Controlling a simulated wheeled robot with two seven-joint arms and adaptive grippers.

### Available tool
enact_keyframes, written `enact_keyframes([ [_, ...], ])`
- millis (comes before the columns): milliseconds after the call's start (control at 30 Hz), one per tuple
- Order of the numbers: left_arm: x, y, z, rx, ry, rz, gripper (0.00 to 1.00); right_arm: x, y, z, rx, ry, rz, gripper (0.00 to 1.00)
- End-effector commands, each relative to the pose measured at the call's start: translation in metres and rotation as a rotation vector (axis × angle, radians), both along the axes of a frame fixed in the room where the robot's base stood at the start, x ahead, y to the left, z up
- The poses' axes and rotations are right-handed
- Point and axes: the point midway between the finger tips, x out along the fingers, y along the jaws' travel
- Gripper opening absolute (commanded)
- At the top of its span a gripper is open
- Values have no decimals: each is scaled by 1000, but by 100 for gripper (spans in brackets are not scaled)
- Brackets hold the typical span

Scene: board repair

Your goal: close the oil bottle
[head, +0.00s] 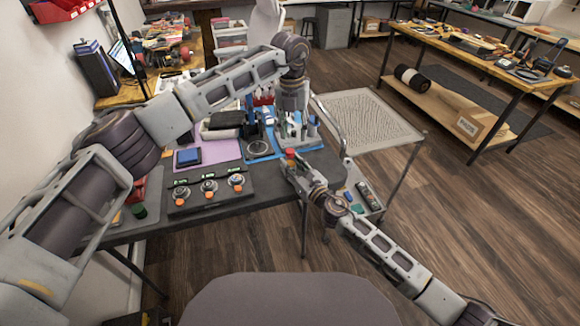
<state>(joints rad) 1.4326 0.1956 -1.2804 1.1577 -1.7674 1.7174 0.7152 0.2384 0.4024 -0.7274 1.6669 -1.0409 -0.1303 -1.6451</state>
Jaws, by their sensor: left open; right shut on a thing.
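My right gripper (291,166) is shut on a small red-topped thing (290,153) at the right end of the dark workbench. It looks like a small bottle or its cap, but it is too small to tell for sure, or to tell whether a cap sits fully on it. My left gripper (296,132) is open and points down over the blue mat, just above and behind the red-topped thing. Its fingertips are hard to make out among the tools behind them. No other oil bottle can be made out.
A grey bin (367,196) with small parts is at the right. A mesh-topped table (370,118) stands beyond.

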Motion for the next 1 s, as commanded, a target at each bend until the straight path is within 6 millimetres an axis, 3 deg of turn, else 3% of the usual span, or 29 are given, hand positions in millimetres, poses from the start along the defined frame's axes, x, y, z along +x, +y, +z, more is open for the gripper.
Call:
enact_keyframes([
  [1000, 2, 8, 1, 35, 17, 828, 42, 0, 0, 0, 0, 0, 0, 0],
])
